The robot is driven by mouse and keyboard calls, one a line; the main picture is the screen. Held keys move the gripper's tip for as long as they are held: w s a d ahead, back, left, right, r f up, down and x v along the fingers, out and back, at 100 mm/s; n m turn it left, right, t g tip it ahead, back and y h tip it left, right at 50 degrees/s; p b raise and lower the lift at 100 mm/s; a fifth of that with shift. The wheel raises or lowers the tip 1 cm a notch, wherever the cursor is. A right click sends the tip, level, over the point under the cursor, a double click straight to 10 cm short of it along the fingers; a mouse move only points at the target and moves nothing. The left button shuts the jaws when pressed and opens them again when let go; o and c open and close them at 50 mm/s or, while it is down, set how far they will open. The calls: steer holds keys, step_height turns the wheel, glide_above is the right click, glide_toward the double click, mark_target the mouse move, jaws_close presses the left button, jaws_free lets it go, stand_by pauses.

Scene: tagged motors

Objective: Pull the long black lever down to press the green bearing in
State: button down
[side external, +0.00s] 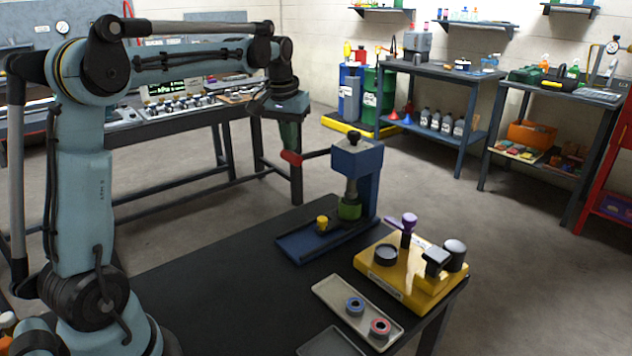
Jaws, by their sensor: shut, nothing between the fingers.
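The blue press (371,165) stands on the black table. Its long black lever (317,154) sticks out to the left from the press head, roughly level, with a red grip (291,158) at its end. The green bearing (350,209) sits under the silver ram at the press's base. My gripper (297,150) points down, shut and empty, its tips right by the red grip. I cannot tell whether they touch it.
A yellow knob (322,222) stands on the press base. A yellow fixture (412,285) with a purple-topped post is to the right. A beige tray (340,297) with blue and red rings lies in front. The table's left part (200,280) is clear.

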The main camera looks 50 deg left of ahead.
step_height(320, 180, up, 10)
stand_by(1.1)
steer(key=s+d+f+m+t, duration=0.2)
steer(key=s+d+f+m, duration=0.1)
steer(key=s+d+f, duration=0.4)
steer(key=s+d+f+m+t+h, duration=0.1)
steer(key=s+d+f+m+t, duration=0.2)
steer(key=s+d+f, duration=0.4)
steer(key=d+f, duration=0.2)
steer(key=d, duration=0.3)
steer(key=shift+s+f, duration=0.25)
steer(key=shift+f, duration=0.05)
